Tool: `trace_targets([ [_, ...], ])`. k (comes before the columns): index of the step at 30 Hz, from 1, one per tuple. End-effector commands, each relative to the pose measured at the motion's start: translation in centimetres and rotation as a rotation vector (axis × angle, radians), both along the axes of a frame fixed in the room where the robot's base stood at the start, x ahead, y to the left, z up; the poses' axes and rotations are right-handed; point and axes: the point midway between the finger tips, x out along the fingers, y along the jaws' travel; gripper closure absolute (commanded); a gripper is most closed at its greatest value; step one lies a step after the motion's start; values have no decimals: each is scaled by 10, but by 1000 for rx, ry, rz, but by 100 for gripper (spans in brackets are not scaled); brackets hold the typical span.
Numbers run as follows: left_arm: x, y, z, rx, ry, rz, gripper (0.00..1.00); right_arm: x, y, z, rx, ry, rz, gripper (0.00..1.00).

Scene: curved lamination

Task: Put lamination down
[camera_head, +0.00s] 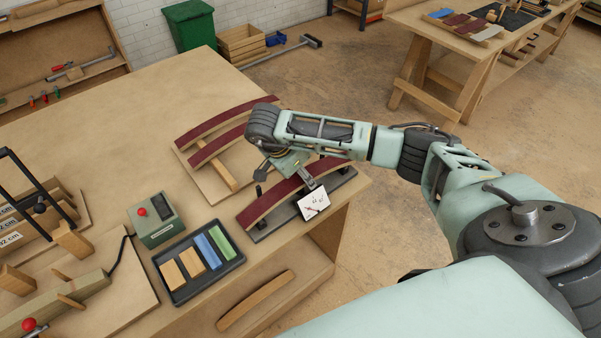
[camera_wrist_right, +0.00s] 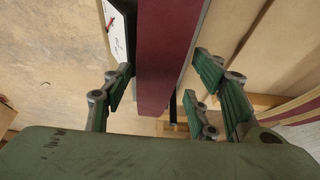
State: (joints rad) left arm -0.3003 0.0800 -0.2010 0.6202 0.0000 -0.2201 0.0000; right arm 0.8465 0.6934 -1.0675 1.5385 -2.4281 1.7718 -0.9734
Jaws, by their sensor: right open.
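A curved lamination (camera_head: 268,203) with a dark red top lies on a dark base plate (camera_head: 262,234) near the table's front right edge. My right gripper (camera_head: 286,176) is above its middle, partly hidden by its own arm. Two more curved red laminations (camera_head: 222,120) lie on a wooden rack (camera_head: 205,178) behind. My left gripper does not show.
A white card (camera_head: 313,203) stands at the base plate's front. A dark tray (camera_head: 178,292) with coloured blocks and a control box with a red button (camera_head: 154,221) are to the left. The back left of the table (camera_head: 110,125) is clear.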

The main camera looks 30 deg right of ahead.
Motion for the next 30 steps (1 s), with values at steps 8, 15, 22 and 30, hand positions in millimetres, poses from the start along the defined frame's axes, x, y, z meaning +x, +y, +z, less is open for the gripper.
trace_targets([
  [8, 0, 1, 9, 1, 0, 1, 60, 0, 0, 8, 1, 1, 1, 46],
  [15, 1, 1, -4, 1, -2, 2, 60, 1, 15, 45, 2, -8, 4, 46],
  [22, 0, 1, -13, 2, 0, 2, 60, -1, 34, 97, -1, -6, 4, 46],
  [30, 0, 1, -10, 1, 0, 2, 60, -3, 44, 121, -1, -2, 1, 46],
])
